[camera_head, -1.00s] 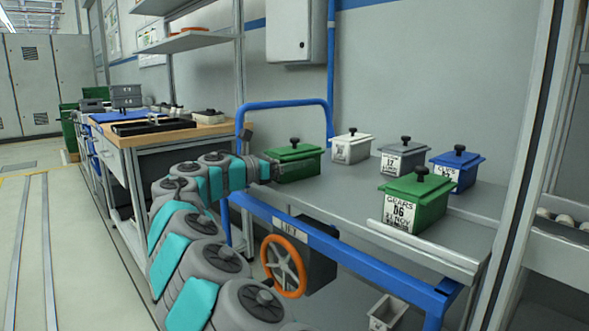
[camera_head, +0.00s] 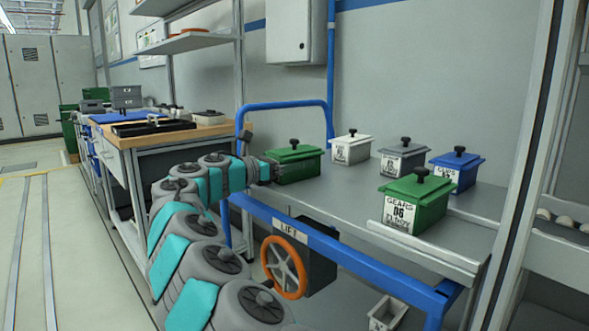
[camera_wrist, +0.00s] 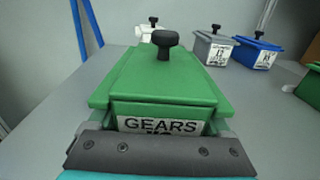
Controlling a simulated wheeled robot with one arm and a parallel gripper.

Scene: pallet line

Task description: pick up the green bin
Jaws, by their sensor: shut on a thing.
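A green lidded bin (camera_head: 297,165) with a black knob stands at the back left of the grey table. In the wrist view this green bin (camera_wrist: 160,82) fills the middle, its "GEARS" label facing me and partly hidden by my gripper. My gripper (camera_head: 270,170) is at the bin's left end in the head view; in the wrist view my gripper (camera_wrist: 160,150) is shut on the bin's near end. A second green bin (camera_head: 416,204), labelled "GEARS D6", stands at the front right of the table, apart from my gripper.
A white bin (camera_head: 350,150), a grey bin (camera_head: 401,160) and a blue bin (camera_head: 457,171) stand behind and right of the held bin. A blue rail (camera_head: 350,262) runs along the front edge of the table (camera_head: 340,210). An orange handwheel (camera_head: 284,267) sits below it.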

